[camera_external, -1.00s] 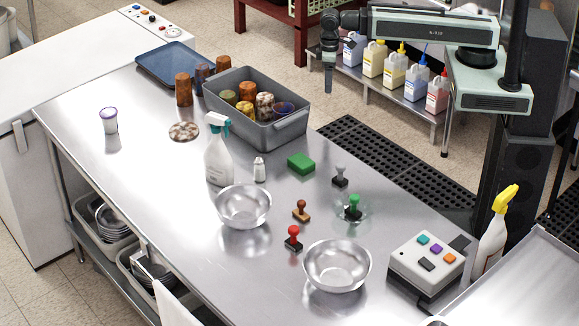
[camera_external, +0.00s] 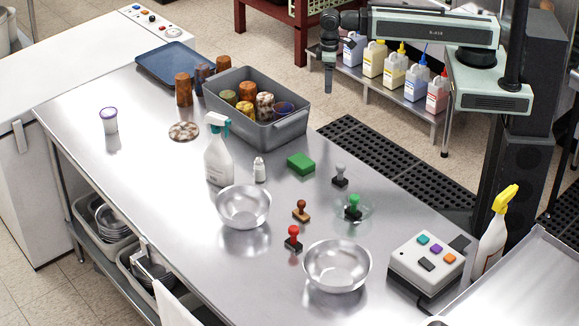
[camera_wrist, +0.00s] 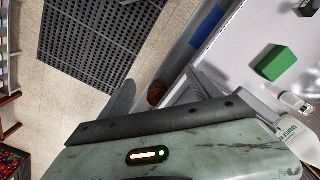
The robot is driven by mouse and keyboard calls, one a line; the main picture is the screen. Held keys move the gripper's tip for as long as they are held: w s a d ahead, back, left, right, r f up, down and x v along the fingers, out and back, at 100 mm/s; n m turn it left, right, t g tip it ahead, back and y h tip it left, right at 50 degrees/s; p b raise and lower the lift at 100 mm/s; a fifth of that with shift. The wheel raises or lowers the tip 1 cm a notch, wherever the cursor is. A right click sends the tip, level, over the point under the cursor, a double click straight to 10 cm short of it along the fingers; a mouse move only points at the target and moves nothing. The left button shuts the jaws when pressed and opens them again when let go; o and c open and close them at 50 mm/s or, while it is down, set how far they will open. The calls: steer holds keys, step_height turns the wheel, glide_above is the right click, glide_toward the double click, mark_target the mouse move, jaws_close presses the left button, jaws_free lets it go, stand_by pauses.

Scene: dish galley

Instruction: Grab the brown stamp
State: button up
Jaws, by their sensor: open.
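The brown stamp (camera_external: 301,211) stands upright on the steel table, with a rounded brown handle on a lighter base. It is right of one steel bowl (camera_external: 243,207) and behind the red stamp (camera_external: 293,239). A green stamp (camera_external: 353,207) stands to its right on a clear dish, and a grey stamp (camera_external: 340,175) stands behind. My gripper (camera_external: 329,85) points down high up at the top of the external view, well away from the brown stamp. It is open, with nothing seen in it. I cannot make out the brown stamp in the wrist view.
A green block (camera_external: 301,163) also shows in the wrist view (camera_wrist: 275,62). A spray bottle (camera_external: 219,155), white shaker (camera_external: 259,169) and grey bin (camera_external: 285,131) of cups stand farther back. A second bowl (camera_external: 337,267) and button box (camera_external: 427,262) are in front.

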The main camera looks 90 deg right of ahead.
steer(key=c, duration=0.5)
